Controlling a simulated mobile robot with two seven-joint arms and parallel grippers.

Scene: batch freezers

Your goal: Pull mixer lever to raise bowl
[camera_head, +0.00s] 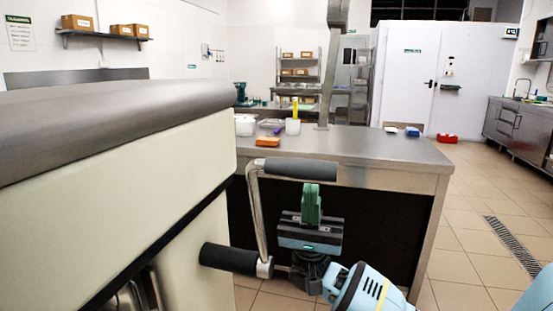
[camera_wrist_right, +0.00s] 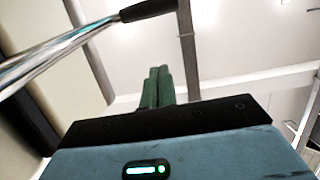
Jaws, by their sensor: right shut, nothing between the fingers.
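The mixer (camera_head: 120,170) is a large cream machine with a grey rounded top, filling the left of the head view. On its right side is a bent metal lever (camera_head: 258,215) with a black upper grip (camera_head: 300,168) and a black lower grip (camera_head: 228,258). My right gripper (camera_head: 312,187) points upward, its green fingers shut and empty, just below the upper grip in the picture. In the right wrist view the shut fingers (camera_wrist_right: 157,70) appear apart from the black grip (camera_wrist_right: 150,10) and the metal bar (camera_wrist_right: 55,45). The bowl cannot be made out clearly. My left gripper is out of view.
A steel counter (camera_head: 385,150) stands behind the lever, with an orange item (camera_head: 268,142) and white containers (camera_head: 244,124) on it. Tiled floor (camera_head: 480,210) is open to the right, with a drain grate (camera_head: 513,247).

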